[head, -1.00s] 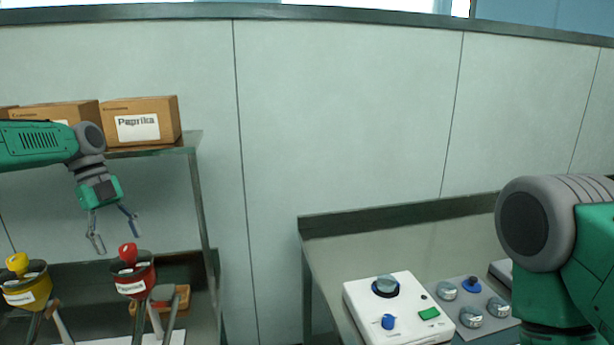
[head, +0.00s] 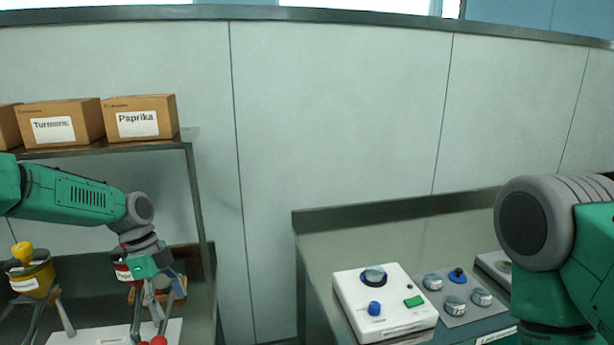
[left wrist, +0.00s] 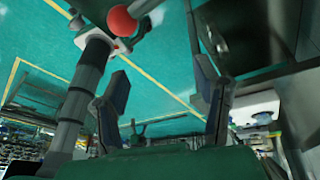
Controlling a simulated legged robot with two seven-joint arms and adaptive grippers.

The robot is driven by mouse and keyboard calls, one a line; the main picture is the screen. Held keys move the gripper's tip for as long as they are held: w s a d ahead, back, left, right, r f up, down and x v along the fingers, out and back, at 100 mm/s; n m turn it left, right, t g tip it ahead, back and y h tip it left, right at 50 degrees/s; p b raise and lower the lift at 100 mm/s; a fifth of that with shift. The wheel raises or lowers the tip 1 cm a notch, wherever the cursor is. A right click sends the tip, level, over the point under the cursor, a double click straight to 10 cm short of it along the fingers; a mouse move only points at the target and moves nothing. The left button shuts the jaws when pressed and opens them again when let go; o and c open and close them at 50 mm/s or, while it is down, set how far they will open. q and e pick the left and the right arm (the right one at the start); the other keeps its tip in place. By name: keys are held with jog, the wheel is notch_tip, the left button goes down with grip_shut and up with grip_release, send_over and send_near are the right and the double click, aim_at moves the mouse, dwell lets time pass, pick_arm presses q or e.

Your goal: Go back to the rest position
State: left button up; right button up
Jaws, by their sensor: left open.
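My left gripper (head: 163,298) is open and empty, pointing down in front of the red paprika container (head: 122,271), which it and my arm partly cover in the head view. In the left wrist view the two fingers (left wrist: 165,97) stand apart with nothing between them. A red ball (head: 156,341) shows just below the fingers in the head view; a red ball on a rod (left wrist: 122,21) also shows beyond the fingers in the wrist view. I cannot tell whether the gripper touches anything. My right gripper is out of view; only part of my right arm shows at the right.
Boxes labelled Turmeric (head: 60,122) and Paprika (head: 139,118) stand on a shelf (head: 100,149) above my left arm. A yellow container (head: 31,276) is at the left. A white control box (head: 385,318) and a grey panel with knobs (head: 457,309) are on the right table (head: 330,246).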

pick_arm(q)
jog(key=s+d+f+n, duration=0.2)
jog(key=s+f+n, duration=0.1)
jog(key=s+f, duration=0.3)
jog(key=s+d+f+n, duration=0.3)
jog(key=s+f, duration=0.3)
jog(key=s, duration=0.2)
jog(key=s+d+f+n, duration=0.3)
jog(key=s+f+n, duration=0.1)
jog(key=s+f, duration=0.3)
jog(key=shift+y, duration=0.4)
jog(key=s+a+n+t+y, duration=0.1)
jog(key=s+a+n, duration=0.15)
jog(key=s, duration=0.45)
jog(key=s+a+r+n+y, duration=0.1)
jog(key=s+a+n, duration=0.1)
jog(key=s+n, duration=0.35)
jog(key=s+a+n+t+y, duration=0.1)
jog(key=s+a+n, duration=0.15)
jog(key=s, duration=0.55)
notch_tip(320, 180, down, 16)
jog(key=w+d+b, duration=0.1)
jog(key=w+b, duration=0.1)
jog(key=b, duration=1.4)
jog(key=shift+w+r+m, duration=0.15)
jog(key=shift+m, duration=0.3)
